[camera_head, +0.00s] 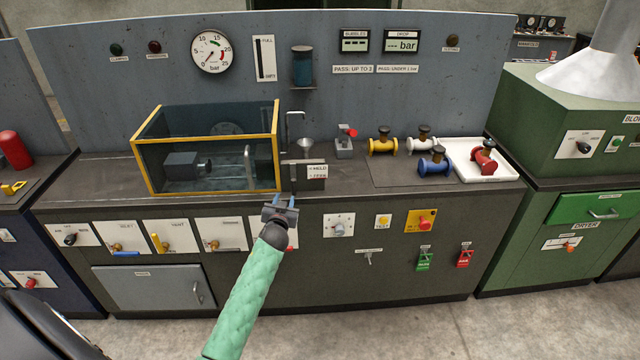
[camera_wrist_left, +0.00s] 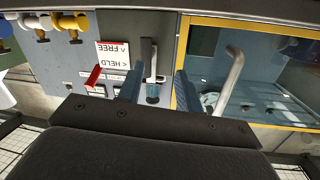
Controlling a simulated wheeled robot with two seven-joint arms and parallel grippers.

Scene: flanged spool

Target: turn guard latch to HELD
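The yellow frame (camera_wrist_left: 245,24) also shows in the left wrist view. The HELD/FREE label (camera_head: 317,171) is right of the box; it appears upside down in the left wrist view (camera_wrist_left: 113,57). My left gripper (camera_head: 284,203) is open at the counter's front edge, below the label. In the left wrist view its fingers (camera_wrist_left: 158,88) are apart with the lever seen between them; contact cannot be told. My right gripper is not in view.
Several flanged spools, such as the blue one (camera_head: 434,161), are farther right, near a white tray (camera_head: 501,173). Valve panels line the cabinet front below the counter.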

